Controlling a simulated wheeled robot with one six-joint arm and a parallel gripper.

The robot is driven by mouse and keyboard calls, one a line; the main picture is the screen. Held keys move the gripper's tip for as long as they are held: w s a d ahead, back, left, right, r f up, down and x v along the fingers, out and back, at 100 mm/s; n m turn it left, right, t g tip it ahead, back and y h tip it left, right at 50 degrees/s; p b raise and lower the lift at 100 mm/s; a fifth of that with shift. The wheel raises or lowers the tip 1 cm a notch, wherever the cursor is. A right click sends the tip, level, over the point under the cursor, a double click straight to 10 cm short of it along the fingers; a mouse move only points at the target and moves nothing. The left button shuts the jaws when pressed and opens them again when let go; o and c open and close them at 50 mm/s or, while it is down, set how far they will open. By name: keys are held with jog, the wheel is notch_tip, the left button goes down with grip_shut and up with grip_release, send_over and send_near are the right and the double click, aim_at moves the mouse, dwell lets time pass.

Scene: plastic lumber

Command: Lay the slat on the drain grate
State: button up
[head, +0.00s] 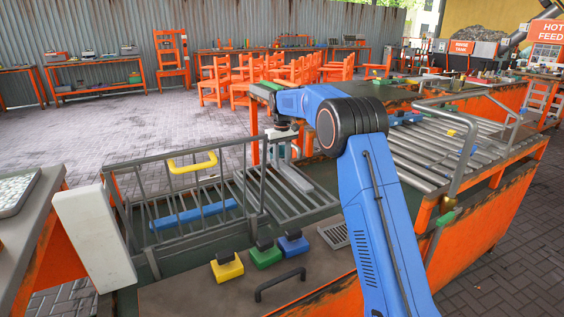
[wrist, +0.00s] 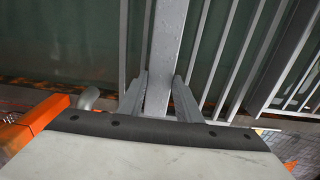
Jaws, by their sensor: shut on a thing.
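The slat is a plain grey bar; in the head view its far part (head: 294,178) shows below my gripper (head: 284,147). In the wrist view the slat (wrist: 166,55) runs straight out from between the two fingers of my gripper (wrist: 160,98), which is shut on it. The drain grate, a set of parallel grey bars (head: 318,203), lies under the slat. Its bars (wrist: 216,58) also show beside the slat in the wrist view. I cannot tell whether the slat touches the grate. My arm hides part of the grate's right side.
A grey railed cage (head: 150,192) stands left of the grate, with a blue bar (head: 193,215) and a yellow handle (head: 193,164). Yellow, green and blue blocks (head: 265,255) and a black handle (head: 280,284) are in front. A roller conveyor (head: 440,150) is at right.

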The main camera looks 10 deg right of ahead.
jog(key=shift+f, duration=0.4)
jog(key=o, duration=1.3)
notch_tip(320, 180, up, 17)
jog(key=shift+r, duration=0.2)
